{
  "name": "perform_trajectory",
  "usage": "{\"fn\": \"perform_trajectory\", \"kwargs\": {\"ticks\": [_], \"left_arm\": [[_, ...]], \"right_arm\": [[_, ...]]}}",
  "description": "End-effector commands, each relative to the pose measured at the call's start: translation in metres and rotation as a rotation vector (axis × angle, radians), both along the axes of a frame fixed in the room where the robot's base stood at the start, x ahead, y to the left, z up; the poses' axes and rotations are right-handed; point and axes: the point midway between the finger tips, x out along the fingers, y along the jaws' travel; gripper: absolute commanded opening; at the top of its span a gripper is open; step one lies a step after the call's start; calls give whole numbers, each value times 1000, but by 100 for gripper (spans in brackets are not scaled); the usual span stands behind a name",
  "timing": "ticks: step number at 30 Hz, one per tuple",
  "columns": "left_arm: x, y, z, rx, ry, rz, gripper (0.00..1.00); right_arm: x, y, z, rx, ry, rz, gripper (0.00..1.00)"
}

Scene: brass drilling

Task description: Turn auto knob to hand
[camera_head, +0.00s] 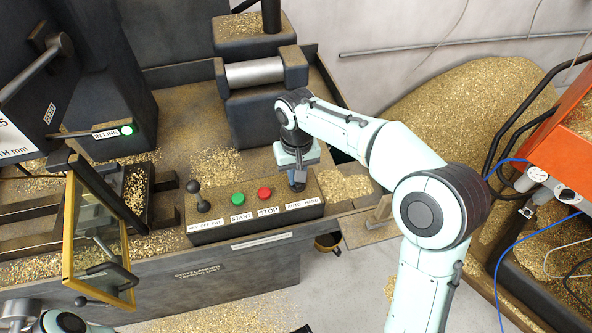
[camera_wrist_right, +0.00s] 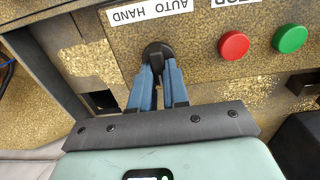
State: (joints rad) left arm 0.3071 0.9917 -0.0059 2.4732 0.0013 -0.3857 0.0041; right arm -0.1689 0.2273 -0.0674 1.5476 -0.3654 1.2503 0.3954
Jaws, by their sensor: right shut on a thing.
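The black auto/hand knob (camera_wrist_right: 157,53) is on the brass-dusted control box (camera_head: 222,222), by the "AUTO HAND" label (camera_wrist_right: 148,12). My right gripper (camera_wrist_right: 158,72) is over it, with its blue fingers close together and shut on the knob. In the head view my right gripper (camera_head: 298,172) comes down from above at the right end of the box, and its fingers partly hide the knob. Which way the knob points cannot be told. Of my left arm (camera_head: 55,320), only a part shows at the bottom left; its gripper is not in view.
A green start button (camera_head: 238,199) and a red stop button (camera_head: 264,194) sit left of the knob. A black lever (camera_head: 198,196) stands at the box's left end. A yellow-framed guard (camera_head: 95,240) stands further left. Brass shavings cover much of the machine.

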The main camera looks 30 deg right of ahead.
Motion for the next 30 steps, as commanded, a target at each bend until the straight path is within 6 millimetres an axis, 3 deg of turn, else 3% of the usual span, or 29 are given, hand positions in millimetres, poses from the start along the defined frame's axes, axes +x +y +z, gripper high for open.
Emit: {"fn": "perform_trajectory", "kwargs": {"ticks": [15, 30], "left_arm": [[5, 0, 13, 0, -7, 0, 43], [7, 0, 15, 0, -8, 0, 43]], "right_arm": [[-1, -3, 1, 0, -1, -414, 0], [-2, -4, 1, 0, -2, -550, 0]]}}
